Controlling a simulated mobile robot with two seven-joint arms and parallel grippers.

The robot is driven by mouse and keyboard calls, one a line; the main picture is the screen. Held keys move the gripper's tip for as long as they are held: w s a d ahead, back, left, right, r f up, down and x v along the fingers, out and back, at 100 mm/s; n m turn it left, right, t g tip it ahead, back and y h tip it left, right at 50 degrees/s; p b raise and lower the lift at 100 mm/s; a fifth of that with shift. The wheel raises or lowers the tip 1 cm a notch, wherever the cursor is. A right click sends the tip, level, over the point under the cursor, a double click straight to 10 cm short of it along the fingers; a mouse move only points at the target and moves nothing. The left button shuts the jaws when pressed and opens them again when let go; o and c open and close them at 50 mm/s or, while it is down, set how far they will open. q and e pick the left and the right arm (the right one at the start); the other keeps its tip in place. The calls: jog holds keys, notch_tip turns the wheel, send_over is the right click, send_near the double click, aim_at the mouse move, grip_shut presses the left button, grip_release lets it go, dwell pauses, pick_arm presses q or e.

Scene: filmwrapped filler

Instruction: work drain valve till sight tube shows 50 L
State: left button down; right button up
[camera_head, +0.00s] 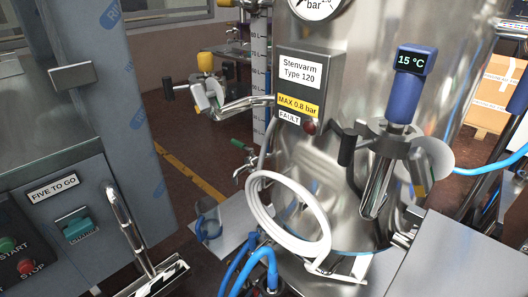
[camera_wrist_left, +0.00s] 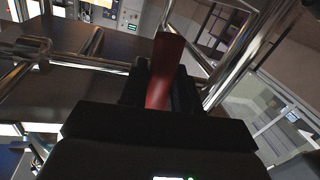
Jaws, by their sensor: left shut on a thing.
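In the left wrist view my left gripper (camera_wrist_left: 160,88) is shut on a red, flat, lever-like piece (camera_wrist_left: 167,60) that sticks out past the dark fingers. I cannot tell whether it belongs to the drain valve. In the head view the steel tank (camera_head: 365,50) stands right of centre. The sight tube with its numbered scale (camera_head: 259,50) runs up its left side; its liquid level is too small to read. A small tap with a green handle (camera_head: 238,143) sits low beside the tube. I cannot make out my left gripper clearly in the head view. My right gripper is not in view.
A coiled white hose (camera_head: 262,205) and blue hoses (camera_head: 268,262) lie in front of the tank. A thermometer (camera_head: 405,85) reads 15 °C. A yellow-capped fitting (camera_head: 205,61) juts left. A control cabinet (camera_head: 85,190) stands left, with floor between it and the tank.

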pick_arm(q)
jog(key=shift+s+d+r+n+g, duration=0.35)
jog(key=shift+s+d+r+n, duration=0.2)
jog(key=shift+n, duration=0.95)
jog(key=shift+s+d+r+n+g, duration=0.45)
jog(key=shift+s+d+n, duration=0.2)
jog(key=shift+n, duration=0.85)
jog(key=shift+s+d+r+n+g, duration=0.3)
jog(key=shift+s+d+r+n, duration=0.25)
jog(key=shift+n, duration=0.95)
dwell(3.5)
